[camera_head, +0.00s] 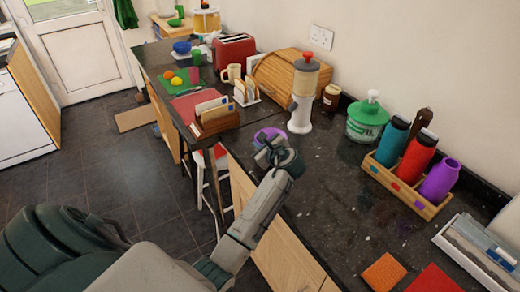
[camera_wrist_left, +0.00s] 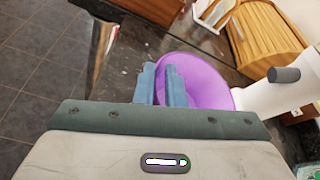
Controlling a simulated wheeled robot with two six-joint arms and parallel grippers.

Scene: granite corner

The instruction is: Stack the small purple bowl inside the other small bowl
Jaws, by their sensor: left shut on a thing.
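The small purple bowl (camera_head: 268,133) is at the left edge of the dark granite counter, left of the white grinder. My left gripper (camera_head: 266,148) is shut on its near rim and partly covers it. In the left wrist view the purple bowl (camera_wrist_left: 198,78) fills the space beyond the two blue-grey fingers (camera_wrist_left: 160,78). I cannot tell whether it touches the counter. A small blue bowl (camera_head: 182,47) sits far off on the back left counter. A green bowl-like thing (camera_head: 175,22) is farther back. My right gripper is not in view.
Close by stand the white grinder (camera_head: 301,100), a wooden bread bin (camera_head: 288,75) and a letter rack (camera_head: 213,118). A bottle crate (camera_head: 407,185) and a green-lidded tub (camera_head: 367,118) stand to the right. The counter (camera_head: 330,205) in front is mostly clear.

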